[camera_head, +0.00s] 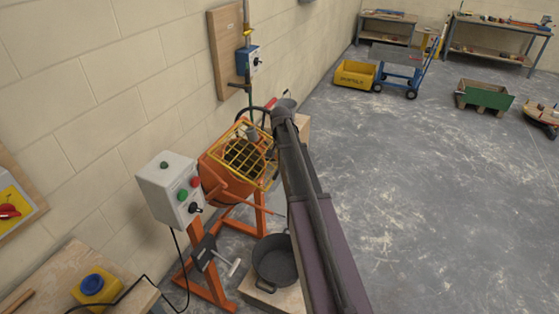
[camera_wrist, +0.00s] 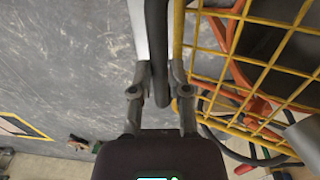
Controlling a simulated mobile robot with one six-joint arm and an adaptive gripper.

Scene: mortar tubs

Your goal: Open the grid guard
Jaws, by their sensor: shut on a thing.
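The orange mixer drum (camera_head: 216,178) stands by the wall on an orange frame. The yellow grid guard (camera_head: 238,134) lies across the drum's mouth, with dark space showing through its bars. In the wrist view, the grid guard (camera_wrist: 262,62) fills the right side. My gripper (camera_wrist: 158,88) is beside its edge, with its two fingers shut on a dark upright bar (camera_wrist: 157,40), seemingly the guard's handle. In the head view, my arm hides the gripper and this bar.
A grey control box (camera_head: 168,188) with buttons stands left of the drum. A black pot (camera_head: 275,262) sits below, close to my arm. A yellow bin (camera_head: 354,74), a blue cart (camera_head: 402,76) and a green tub (camera_head: 485,97) stand farther back.

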